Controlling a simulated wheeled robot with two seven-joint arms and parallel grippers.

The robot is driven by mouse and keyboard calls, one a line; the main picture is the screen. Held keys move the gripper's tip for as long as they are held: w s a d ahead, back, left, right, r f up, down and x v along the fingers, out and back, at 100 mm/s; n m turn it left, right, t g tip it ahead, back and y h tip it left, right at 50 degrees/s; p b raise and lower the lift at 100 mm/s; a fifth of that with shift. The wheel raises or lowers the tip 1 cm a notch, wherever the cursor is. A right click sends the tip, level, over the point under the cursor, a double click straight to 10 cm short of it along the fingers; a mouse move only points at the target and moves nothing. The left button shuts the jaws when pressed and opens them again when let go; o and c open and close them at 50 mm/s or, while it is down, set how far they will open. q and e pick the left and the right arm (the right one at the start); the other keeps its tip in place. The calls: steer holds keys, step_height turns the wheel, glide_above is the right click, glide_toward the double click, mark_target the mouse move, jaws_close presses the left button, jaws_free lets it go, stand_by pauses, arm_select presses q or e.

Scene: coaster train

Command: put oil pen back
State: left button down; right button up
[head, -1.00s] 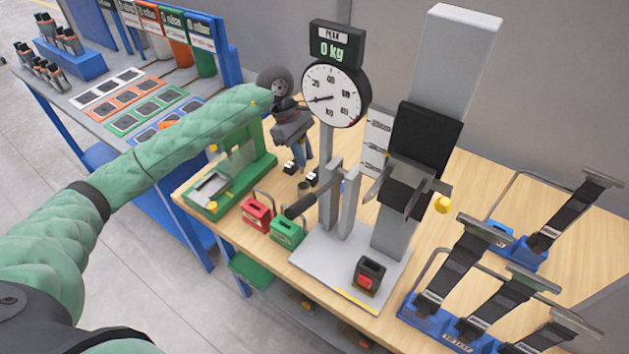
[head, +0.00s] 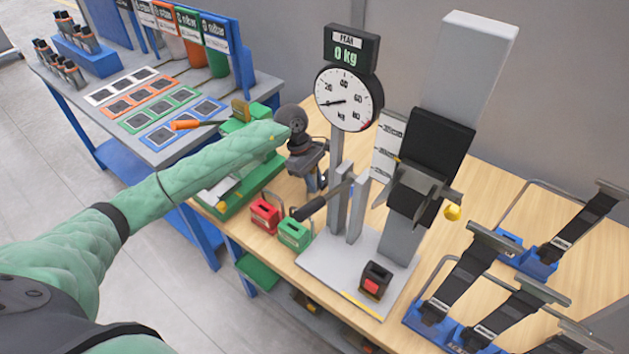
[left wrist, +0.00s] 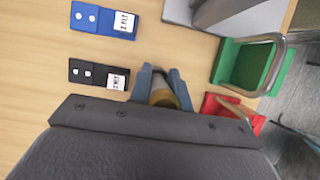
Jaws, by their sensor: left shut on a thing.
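My left gripper (head: 314,182) is above the wooden bench, behind the red and green padlock-like blocks and left of the scale's post. In the left wrist view its blue fingers (left wrist: 160,88) are shut on a small tan and brown thing (left wrist: 164,96), seen end-on. It may be the oil pen, but most of it is hidden by the fingers and the gripper body. A black block (left wrist: 98,75) and a blue block (left wrist: 103,20), both with white labels, lie on the bench to the left in that view. My right gripper is not in view.
A red block (head: 265,215) and a green block (head: 295,232) with handles stand near the bench's front edge. The dial scale (head: 348,98) and its grey base (head: 335,270) stand close on the right. An orange-handled tool (head: 186,125) lies on the left table.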

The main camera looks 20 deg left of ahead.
arm_select(q)
steer(key=shift+f, duration=0.1)
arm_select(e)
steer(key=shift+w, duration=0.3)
arm_select(q)
steer(key=c, duration=1.3)
jaws_free()
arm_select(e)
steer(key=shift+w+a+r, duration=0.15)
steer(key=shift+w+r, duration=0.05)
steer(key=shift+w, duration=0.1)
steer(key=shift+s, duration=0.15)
